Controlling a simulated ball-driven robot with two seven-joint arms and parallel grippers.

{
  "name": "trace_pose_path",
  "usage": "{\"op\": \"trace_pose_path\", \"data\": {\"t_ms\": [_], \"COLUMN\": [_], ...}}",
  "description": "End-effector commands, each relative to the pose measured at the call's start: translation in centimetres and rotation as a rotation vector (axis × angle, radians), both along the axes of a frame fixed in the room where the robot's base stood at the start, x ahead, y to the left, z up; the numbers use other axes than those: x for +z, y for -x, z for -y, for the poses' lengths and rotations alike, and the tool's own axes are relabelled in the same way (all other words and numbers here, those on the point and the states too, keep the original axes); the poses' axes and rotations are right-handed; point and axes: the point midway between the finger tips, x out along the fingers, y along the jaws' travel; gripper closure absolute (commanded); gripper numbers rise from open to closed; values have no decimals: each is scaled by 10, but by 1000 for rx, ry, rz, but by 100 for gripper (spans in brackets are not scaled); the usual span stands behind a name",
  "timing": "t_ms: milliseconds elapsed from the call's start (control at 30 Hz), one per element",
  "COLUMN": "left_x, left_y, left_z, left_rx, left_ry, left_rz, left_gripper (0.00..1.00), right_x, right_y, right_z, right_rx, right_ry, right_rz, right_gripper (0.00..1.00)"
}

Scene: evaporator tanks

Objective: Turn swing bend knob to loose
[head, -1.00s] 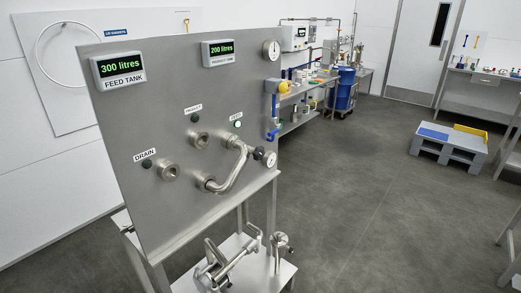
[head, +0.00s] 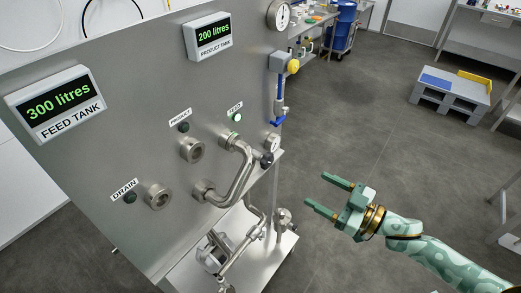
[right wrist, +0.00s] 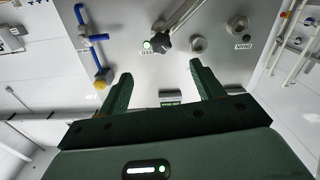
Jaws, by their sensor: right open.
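The swing bend (head: 241,176) is a curved steel pipe on the grey panel. It runs from a lower port up to the port under the FEED label. Its dark knob (head: 267,160) sticks out at the bend's upper right end. In the right wrist view the knob (right wrist: 160,27) shows upside down at the top, close to the lit green FEED lamp (right wrist: 147,45). My right gripper (head: 318,191) is open and empty, to the right of the knob and apart from it. Its two fingers (right wrist: 158,75) point towards the panel. My left gripper is not in view.
Grey floor (head: 360,130) lies free to the right.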

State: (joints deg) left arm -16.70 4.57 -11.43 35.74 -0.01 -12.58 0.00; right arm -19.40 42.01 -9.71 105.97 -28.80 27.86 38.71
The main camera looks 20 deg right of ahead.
Motion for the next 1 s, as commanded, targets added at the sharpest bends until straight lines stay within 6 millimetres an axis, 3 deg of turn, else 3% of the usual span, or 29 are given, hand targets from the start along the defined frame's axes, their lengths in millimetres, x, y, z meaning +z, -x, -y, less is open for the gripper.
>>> {"op": "trace_pose_path", "data": {"t_ms": [167,300,600,800,1000], "left_x": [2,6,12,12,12], "left_y": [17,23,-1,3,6], "left_z": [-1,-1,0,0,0], "left_rx": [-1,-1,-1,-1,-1], "left_ry": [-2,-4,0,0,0], "left_rz": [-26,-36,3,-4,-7], "left_gripper": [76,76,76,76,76], "right_x": [2,3,0,-1,-1], "right_y": [-18,-44,-102,-123,-128], "right_z": [-12,-33,-78,-94,-99], "right_rx": [-2,-3,-6,-5,-5], "right_ry": [-13,-11,-9,-9,-9], "right_rz": [-5,-3,-6,-8,-8], "right_gripper": [34,34,34,34,34]}}
